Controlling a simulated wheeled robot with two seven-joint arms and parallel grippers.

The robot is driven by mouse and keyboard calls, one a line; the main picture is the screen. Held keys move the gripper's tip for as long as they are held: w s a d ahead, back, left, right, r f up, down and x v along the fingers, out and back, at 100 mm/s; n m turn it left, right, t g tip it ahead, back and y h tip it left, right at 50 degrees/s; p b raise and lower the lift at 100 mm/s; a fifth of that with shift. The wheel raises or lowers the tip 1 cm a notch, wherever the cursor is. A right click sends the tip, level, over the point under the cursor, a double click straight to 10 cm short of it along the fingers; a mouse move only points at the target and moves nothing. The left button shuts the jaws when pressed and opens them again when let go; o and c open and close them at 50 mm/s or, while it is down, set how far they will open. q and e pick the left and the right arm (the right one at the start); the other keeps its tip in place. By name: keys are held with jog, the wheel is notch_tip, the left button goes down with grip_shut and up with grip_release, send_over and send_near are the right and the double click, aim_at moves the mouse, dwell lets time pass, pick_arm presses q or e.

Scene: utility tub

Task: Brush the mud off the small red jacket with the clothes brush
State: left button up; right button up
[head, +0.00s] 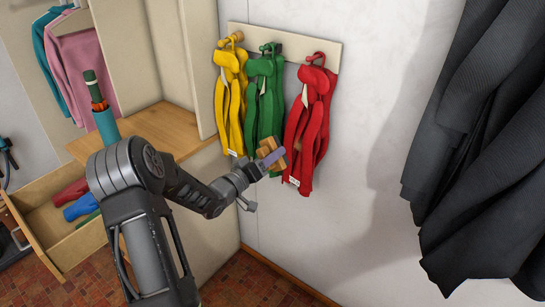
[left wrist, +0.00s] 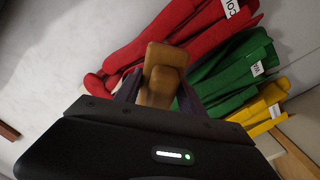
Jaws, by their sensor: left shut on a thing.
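The small red jacket (head: 317,105) hangs at the right end of a short wall rack. It also shows along the top of the left wrist view (left wrist: 185,32). I cannot make out mud on it. My left gripper (head: 268,160) is shut on the wooden clothes brush (head: 275,146), just left of the red jacket's lower part and in front of the green jacket's bottom. In the left wrist view the brush (left wrist: 162,72) sits between the two fingers. Its bristles are hidden, and I cannot tell whether it touches a jacket. My right gripper is out of view.
Green (head: 264,90) and yellow (head: 230,95) jackets hang close beside the red one. Large dark garments (head: 490,140) hang at the right. An open drawer (head: 60,230) with rolled items lies at lower left. Bare wall (head: 365,215) is clear right of the red jacket.

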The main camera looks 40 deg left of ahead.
pick_arm(q)
jog(key=shift+w, duration=0.1)
jog(key=shift+w+d+f+b, duration=0.1)
jog(key=shift+w+b, duration=0.25)
jog(key=shift+w, duration=1.1)
jog(key=shift+w+d+f+b, duration=0.1)
jog(key=shift+w+b, duration=0.2)
jog(key=shift+w, duration=1.15)
jog(key=shift+w+d+f+b, duration=0.15)
jog(key=shift+w+b, duration=0.55)
jog(key=shift+w, duration=0.6)
jog(key=shift+d, duration=0.1)
jog(key=shift+s+d+b, duration=0.2)
jog(key=shift+d+b, duration=0.35)
jog(key=shift+d, duration=0.8)
jog(key=shift+s+d, duration=0.1)
jog(key=shift+d, duration=0.45)
